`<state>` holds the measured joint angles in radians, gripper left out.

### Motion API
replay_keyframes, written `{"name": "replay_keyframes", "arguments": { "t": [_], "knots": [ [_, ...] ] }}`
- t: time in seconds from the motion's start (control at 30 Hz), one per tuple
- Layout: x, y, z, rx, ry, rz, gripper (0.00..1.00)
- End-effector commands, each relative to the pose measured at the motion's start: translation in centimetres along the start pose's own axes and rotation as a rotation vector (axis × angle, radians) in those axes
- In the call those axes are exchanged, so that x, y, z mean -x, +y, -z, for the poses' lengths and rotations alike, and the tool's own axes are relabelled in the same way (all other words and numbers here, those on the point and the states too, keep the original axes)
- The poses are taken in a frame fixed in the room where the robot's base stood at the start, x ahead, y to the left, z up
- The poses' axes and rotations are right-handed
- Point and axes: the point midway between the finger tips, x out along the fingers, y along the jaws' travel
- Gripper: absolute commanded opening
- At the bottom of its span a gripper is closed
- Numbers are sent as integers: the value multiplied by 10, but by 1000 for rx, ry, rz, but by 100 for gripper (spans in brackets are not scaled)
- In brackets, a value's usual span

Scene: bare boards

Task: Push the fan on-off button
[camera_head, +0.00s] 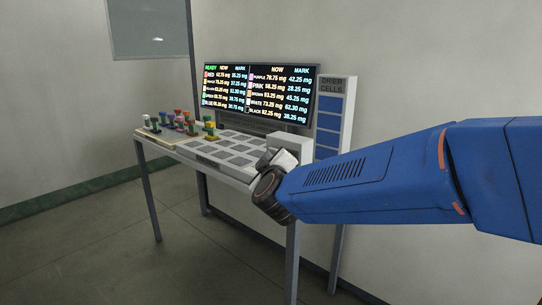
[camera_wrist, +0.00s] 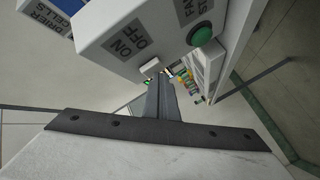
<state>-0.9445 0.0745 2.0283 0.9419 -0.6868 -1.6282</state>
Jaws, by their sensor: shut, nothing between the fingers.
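A pale grey control box (camera_wrist: 120,22) fills the top of the wrist view. On its face are the words ON and OFF with a small white button (camera_wrist: 150,64) beside them. A round green button (camera_wrist: 201,37) sits to the right, by a cut-off label that seems to read "ST FAN". My gripper (camera_wrist: 157,80) is shut and empty, its dark fingers pointing at the box's edge just below the white button. I cannot tell whether the tips touch it. In the head view the box (camera_head: 291,143) stands at the table's right end, with my gripper (camera_head: 283,160) against or just before it.
The table (camera_head: 190,152) carries a grid of grey pads and several small coloured pieces (camera_head: 180,122) at its left. A dark display (camera_head: 262,92) stands behind. A tall panel marked DRIER CELLS (camera_head: 332,88) is at the right. The floor in front (camera_head: 110,245) is clear.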

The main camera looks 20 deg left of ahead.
Motion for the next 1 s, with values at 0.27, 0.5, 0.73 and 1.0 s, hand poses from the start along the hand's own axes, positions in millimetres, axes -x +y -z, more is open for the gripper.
{"name": "replay_keyframes", "arguments": {
  "t": [0.27, 0.5, 0.73, 1.0],
  "knots": [
    [1, 0, 1, 0, 0, 0, 0],
    [11, -8, 8, 0, 1, 1, 0],
    [24, -18, 18, 0, 1, 1, 0],
    [39, -28, 29, -1, 2, 1, 0]
  ]
}}
